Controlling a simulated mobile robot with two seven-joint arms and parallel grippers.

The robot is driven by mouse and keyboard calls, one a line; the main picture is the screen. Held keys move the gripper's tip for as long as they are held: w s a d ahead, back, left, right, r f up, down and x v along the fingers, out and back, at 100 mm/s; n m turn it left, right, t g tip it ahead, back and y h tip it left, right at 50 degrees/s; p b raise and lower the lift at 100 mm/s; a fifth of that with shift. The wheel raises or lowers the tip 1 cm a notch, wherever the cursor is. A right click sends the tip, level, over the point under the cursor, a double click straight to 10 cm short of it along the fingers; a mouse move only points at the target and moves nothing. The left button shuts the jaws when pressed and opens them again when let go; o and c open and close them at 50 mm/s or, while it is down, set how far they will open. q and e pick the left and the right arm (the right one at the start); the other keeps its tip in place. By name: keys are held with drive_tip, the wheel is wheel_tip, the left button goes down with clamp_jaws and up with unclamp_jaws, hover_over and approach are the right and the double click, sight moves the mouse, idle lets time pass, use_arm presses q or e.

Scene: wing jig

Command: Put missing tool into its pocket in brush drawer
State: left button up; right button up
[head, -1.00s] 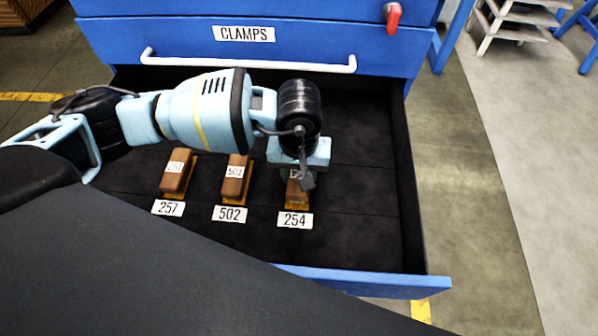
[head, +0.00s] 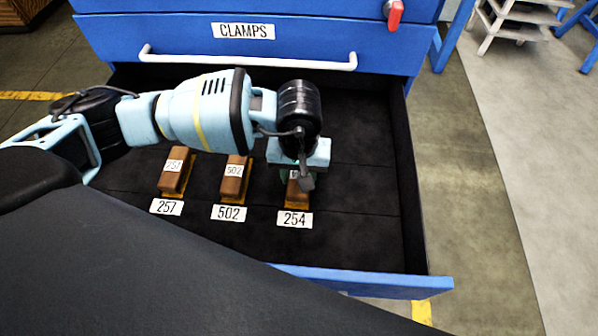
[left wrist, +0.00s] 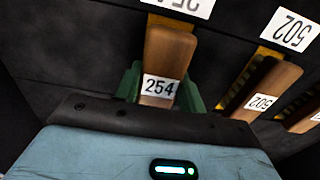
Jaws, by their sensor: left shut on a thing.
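The brush labelled 254 (left wrist: 168,55) has a brown wooden handle. In the head view the same brush (head: 298,190) is at the 254 label (head: 295,219) in the open drawer (head: 350,235), partly hidden under my left gripper. My left gripper (left wrist: 160,85) is shut on its handle, with a green finger on each side. In the head view the gripper (head: 299,173) points down into the drawer and its fingers are mostly hidden. Brush 502 (head: 234,180) and brush 257 (head: 175,174) lie at their matching labels to the left. My right gripper is not in view.
A closed blue drawer labelled CLAMPS (head: 244,31), with a white handle (head: 250,62), is above the open one. The drawer's right wall (head: 410,180) and blue front edge (head: 375,284) bound it. The drawer floor right of brush 254 is bare.

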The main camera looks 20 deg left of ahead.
use_arm(q)
drive_tip(key=shift+f, duration=0.1)
drive_tip(key=o, duration=1.1)
drive_tip(key=shift+r, duration=3.95)
